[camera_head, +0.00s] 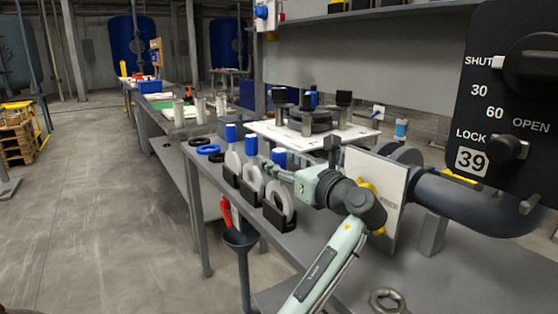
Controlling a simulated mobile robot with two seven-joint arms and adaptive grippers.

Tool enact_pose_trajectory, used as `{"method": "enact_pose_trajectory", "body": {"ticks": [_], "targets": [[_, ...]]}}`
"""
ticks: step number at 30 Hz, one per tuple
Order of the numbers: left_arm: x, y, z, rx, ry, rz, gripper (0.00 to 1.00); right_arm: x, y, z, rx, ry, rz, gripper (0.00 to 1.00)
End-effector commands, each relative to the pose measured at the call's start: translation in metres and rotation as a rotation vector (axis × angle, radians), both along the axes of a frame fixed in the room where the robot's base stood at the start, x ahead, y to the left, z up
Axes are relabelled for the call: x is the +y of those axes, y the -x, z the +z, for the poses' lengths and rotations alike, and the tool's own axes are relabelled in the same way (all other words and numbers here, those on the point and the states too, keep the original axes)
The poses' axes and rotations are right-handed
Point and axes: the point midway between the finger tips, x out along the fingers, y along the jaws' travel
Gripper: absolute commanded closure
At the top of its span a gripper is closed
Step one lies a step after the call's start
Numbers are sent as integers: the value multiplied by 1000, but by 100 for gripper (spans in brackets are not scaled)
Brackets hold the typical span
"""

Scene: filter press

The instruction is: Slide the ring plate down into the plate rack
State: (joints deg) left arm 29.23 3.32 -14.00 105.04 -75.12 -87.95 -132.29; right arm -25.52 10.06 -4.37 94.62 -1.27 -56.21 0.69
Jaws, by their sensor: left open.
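Several pale grey plates with blue-topped handles stand upright in a row on the bench, each in a black slotted holder. The front plate (287,203) looks like a ring and sits in the front holder (276,218) of the plate rack. A middle plate (256,174) and a back plate (232,160) stand behind it. I cannot tell which one is the task's ring plate. My left gripper (272,168) is open, its fingers pointing left across the handles of the front and middle plates. It partly hides the front handle; contact is unclear. My right gripper is out of view.
Black and blue rings (207,149) lie on the bench behind the rack. A white panel (372,190) and a thick dark pipe (470,200) stand right of my arm. A metal ring (387,300) lies at the front.

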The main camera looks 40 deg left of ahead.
Motion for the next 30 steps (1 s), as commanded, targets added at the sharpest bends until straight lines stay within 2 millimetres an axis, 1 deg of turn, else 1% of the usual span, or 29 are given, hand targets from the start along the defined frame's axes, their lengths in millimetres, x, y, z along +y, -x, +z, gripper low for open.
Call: {"method": "enact_pose_trajectory", "body": {"ticks": [9, 12, 15, 18, 21, 30], "targets": [[-62, 25, 0, 0, 3, -3, 49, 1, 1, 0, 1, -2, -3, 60], [-78, 32, 0, 0, 2, -3, 49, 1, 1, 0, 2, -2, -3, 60], [-90, 37, 0, 1, 2, -2, 49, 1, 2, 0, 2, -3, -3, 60], [-98, 40, 0, -1, 1, -1, 49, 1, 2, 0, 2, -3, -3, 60], [-101, 42, 0, -1, 0, 0, 49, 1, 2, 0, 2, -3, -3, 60], [-101, 42, 1, -1, 0, 0, 49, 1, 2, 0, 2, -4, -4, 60]]}}
